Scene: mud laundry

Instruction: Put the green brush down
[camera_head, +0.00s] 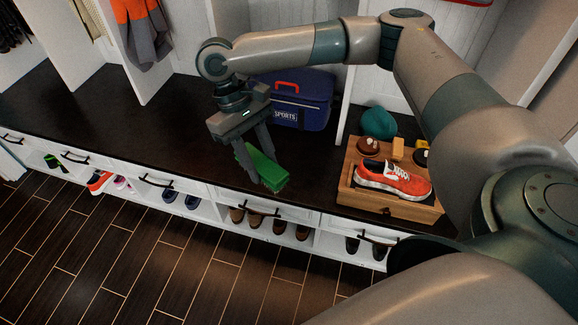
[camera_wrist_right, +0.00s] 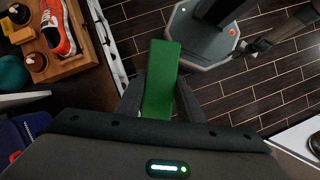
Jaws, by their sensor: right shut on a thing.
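The green brush (camera_head: 262,166) is a green block held between the fingers of my right gripper (camera_head: 258,150). In the head view it hangs tilted over the front part of the dark bench top (camera_head: 150,140). In the right wrist view the green brush (camera_wrist_right: 161,80) stands out between the two fingers of my right gripper (camera_wrist_right: 160,98), with floor and the bench edge beyond it. Its bristles cannot be made out. The right gripper is shut on it. My left gripper is not seen in the head view.
A blue sports bag (camera_head: 305,92) stands behind the gripper. To the right, a wooden tray (camera_head: 405,208) holds an orange shoe (camera_head: 393,178) and small jars, with a teal item (camera_head: 379,123) behind. Shoe cubbies line the bench front. The bench top to the left is clear.

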